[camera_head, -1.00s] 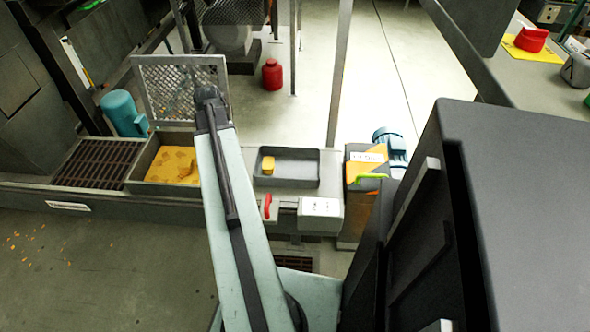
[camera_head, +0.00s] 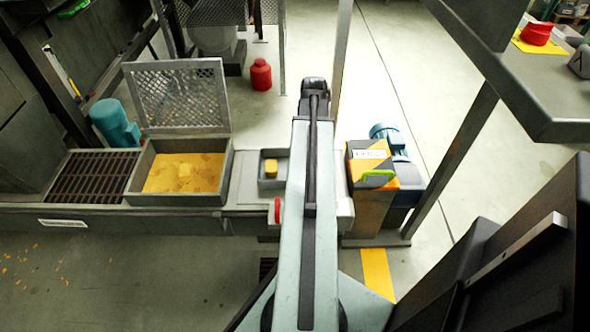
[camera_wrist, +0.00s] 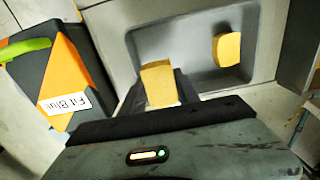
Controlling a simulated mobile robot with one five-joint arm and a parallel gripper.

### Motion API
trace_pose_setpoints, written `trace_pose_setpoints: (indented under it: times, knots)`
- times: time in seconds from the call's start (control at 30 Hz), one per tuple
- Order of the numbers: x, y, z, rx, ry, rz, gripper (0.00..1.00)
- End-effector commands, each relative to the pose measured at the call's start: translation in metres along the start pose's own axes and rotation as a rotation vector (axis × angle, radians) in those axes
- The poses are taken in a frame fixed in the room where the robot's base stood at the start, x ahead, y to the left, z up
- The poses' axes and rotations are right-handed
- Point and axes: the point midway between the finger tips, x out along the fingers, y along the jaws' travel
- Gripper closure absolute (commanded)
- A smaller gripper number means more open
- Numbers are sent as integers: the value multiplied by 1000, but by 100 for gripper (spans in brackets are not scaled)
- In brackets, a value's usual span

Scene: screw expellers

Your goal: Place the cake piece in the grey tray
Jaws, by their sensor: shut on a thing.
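In the wrist view, my gripper (camera_wrist: 158,90) is shut on a yellow cake piece (camera_wrist: 157,80). The held piece appears in front of the left part of the grey tray (camera_wrist: 193,62); its height above the tray floor is hard to tell. A second cake piece (camera_wrist: 227,49) lies in the tray towards the right. In the head view, the grey tray (camera_head: 269,185) is partly covered by my arm, with the second piece (camera_head: 270,169) showing at its left side. My gripper and the held piece are hidden behind the arm in that view.
A larger bin (camera_head: 142,199) of yellow material stands left of the tray, with a raised mesh guard (camera_head: 178,95). A red handle (camera_head: 277,210) sits in front of the tray. An orange and black box (camera_head: 371,187) with a green handle stands to the right.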

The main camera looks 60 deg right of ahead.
Motion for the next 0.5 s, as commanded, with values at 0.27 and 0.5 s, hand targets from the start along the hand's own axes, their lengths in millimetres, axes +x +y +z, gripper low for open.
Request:
trace_pose_setpoints:
  times: [0.27, 0.5]
  knots:
    - [-4, -2, 1, -8, 0, 0, 100]
    - [46, -5, 1, -13, 0, 1, 100]
